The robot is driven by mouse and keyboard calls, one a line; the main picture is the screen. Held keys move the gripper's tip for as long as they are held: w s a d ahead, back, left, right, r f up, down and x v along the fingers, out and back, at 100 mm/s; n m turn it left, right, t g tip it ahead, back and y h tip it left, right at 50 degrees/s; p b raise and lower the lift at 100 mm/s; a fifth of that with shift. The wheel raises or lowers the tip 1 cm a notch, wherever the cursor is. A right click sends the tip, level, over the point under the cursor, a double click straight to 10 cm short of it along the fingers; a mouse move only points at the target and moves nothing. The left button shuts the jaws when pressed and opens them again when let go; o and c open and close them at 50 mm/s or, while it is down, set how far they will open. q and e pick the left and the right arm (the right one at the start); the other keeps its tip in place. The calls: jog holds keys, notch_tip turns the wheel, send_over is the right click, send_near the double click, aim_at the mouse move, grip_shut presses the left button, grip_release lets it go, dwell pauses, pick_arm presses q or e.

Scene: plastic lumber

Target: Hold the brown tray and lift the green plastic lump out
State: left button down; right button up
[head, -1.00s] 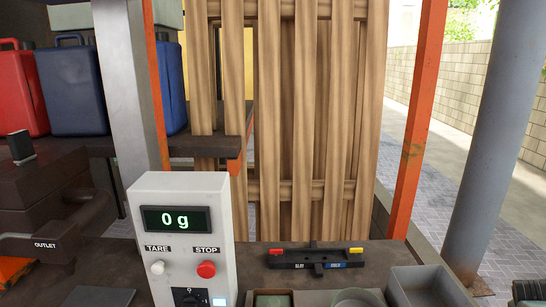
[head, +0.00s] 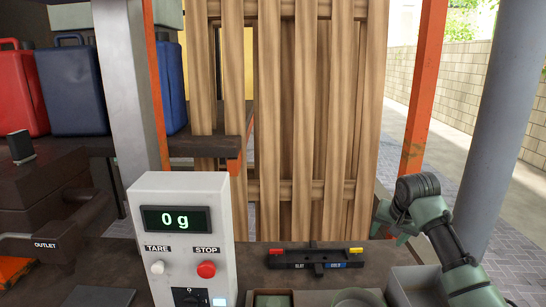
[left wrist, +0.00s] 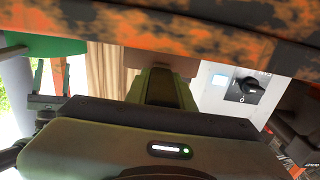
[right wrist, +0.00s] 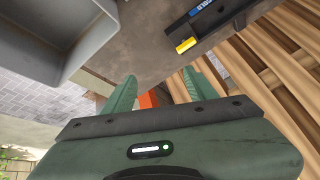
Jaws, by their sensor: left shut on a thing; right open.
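The brown tray (head: 256,294) shows only partly at the bottom edge of the head view. A green surface (head: 273,301), likely the green lump, shows inside its rim; most of it is cut off. My left gripper (left wrist: 162,72) is outside the head view. In the left wrist view its closed fingers meet a brown piece (left wrist: 185,64), which appears to be the tray's wall. My right gripper (head: 388,220) is open and empty, above the bench's right side, well to the right of the tray. Its spread fingers (right wrist: 160,92) also show in the right wrist view.
A white scale (head: 180,245) reading 0 g stands left of the tray. A black holder (head: 315,259) with red and yellow ends lies behind. A round green dish (head: 358,298) and a grey bin (head: 425,280) stand to the right. A slatted wooden panel (head: 310,120) rises at the back.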

jog(key=s+a+r+n+g+y, duration=0.1)
jog(key=s+a+n, duration=0.15)
jog(key=a, duration=0.55)
jog(key=s+a+r+n+y, duration=0.15)
jog(key=a+n, duration=0.25)
jog(key=a, duration=0.5)
jog(key=n+g, duration=0.4)
jog(key=n, duration=0.4)
send_near(273, 301)
jog(key=shift+h, duration=0.25)
jog(key=f, duration=0.3)
jog(key=a+f, duration=0.1)
jog(key=f, duration=0.3)
jog(key=w+f, duration=0.1)
jog(key=f, duration=0.3)
jog(key=shift+a, duration=0.25)
jog(key=shift+r, duration=0.15)
grip_shut()
